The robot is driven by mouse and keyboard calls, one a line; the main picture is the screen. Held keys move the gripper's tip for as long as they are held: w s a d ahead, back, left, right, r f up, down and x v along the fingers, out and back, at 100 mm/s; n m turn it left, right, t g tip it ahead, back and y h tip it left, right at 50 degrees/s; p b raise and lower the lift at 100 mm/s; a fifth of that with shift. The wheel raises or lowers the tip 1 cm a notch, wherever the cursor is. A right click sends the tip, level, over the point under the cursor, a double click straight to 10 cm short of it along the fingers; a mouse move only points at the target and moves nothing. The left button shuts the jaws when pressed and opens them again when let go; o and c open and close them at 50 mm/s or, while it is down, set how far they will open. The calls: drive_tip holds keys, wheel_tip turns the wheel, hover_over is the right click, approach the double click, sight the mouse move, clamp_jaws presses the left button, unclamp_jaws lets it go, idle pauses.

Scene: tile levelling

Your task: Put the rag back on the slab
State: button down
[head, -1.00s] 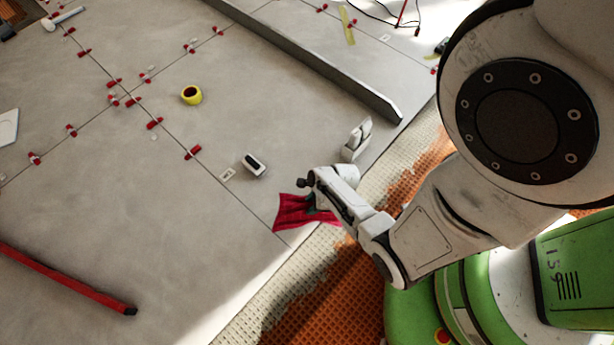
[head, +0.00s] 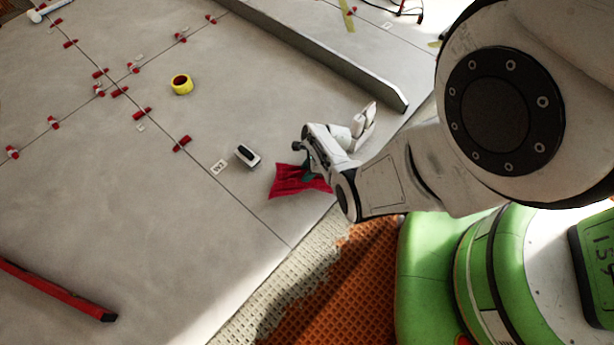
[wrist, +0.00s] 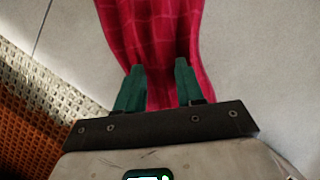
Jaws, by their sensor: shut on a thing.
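The red rag (head: 290,181) is in my gripper (head: 309,172), over the grey slab (head: 235,210) near its front edge in the head view. In the wrist view the rag (wrist: 152,40) hangs out ahead between the two green fingertips of my gripper (wrist: 160,82), which are shut on it. A faint light grid pattern shows on its cloth. I cannot tell whether its lower part touches the slab. Part of the rag is hidden behind the fingers and wrist.
A small white and black device (head: 247,156) sits just left of the rag. A yellow tape roll (head: 181,85), a long grey bar (head: 320,55), red clips (head: 182,144) and a red bar (head: 55,291) lie on the slabs. Orange matting (head: 345,290) borders the slab edge.

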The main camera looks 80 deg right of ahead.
drive_tip(key=shift+d+f+b, duration=0.25)
drive_tip(key=shift+f+b, duration=0.05)
drive_tip(key=shift+f, duration=0.05)
drive_tip(key=f+b, duration=0.2)
drive_tip(key=f, duration=0.1)
drive_tip(key=shift+w+d+f+b, duration=0.1)
drive_tip(key=shift+d+b, duration=0.1)
drive_tip(key=shift+b, duration=0.1)
drive_tip(key=shift+f, duration=0.15)
drive_tip(key=c, duration=0.7)
unclamp_jaws()
